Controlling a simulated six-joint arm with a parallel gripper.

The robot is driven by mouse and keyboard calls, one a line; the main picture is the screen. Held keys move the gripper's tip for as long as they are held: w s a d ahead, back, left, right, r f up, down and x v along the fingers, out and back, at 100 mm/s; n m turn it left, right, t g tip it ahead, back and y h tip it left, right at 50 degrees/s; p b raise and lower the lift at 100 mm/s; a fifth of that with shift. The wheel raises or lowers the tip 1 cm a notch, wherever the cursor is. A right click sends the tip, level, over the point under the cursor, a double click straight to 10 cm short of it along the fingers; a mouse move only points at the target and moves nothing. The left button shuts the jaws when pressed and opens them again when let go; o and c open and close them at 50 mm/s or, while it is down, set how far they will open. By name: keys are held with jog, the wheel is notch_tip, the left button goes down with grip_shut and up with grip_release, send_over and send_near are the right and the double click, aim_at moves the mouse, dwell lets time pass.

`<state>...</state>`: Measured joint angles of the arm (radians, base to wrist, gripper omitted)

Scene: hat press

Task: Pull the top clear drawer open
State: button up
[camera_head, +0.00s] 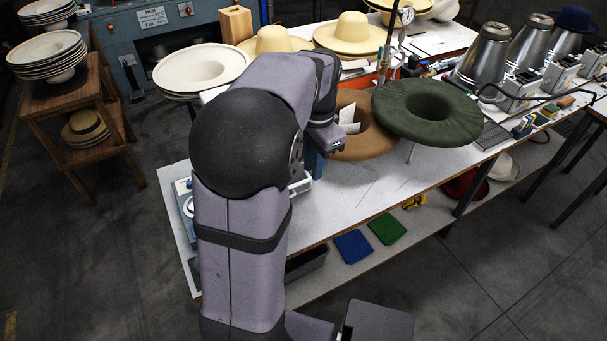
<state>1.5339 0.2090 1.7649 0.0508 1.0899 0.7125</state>
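My arm rises in front of the workbench and bends over it, with its wrist (325,137) low above the bench top. The fingers of my gripper cannot be made out, so I cannot see whether they are open or touching anything. Just below the wrist, a narrow blue upright part (315,161) shows beside my arm. A pale, partly see-through piece (301,186) sticks out beside my arm at bench level. These may belong to the clear drawer unit, but my arm covers most of that spot. I cannot tell whether any drawer is open.
A brown hat form (371,143) and a dark green one (427,112) stand right of my wrist. Straw hats (354,33) and a white hat stack (200,68) stand behind. The bench's front middle (372,192) is clear. Blue and green cloths (387,228) lie on the shelf below.

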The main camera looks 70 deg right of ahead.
jog(key=w+d+f+p, duration=0.2)
jog(key=w+f, duration=0.1)
jog(key=f, duration=0.4)
jog(key=shift+m+t+h, duration=0.3)
jog(key=shift+m+t, duration=0.1)
jog(key=shift+d, duration=0.1)
grip_shut()
dwell(1.5)
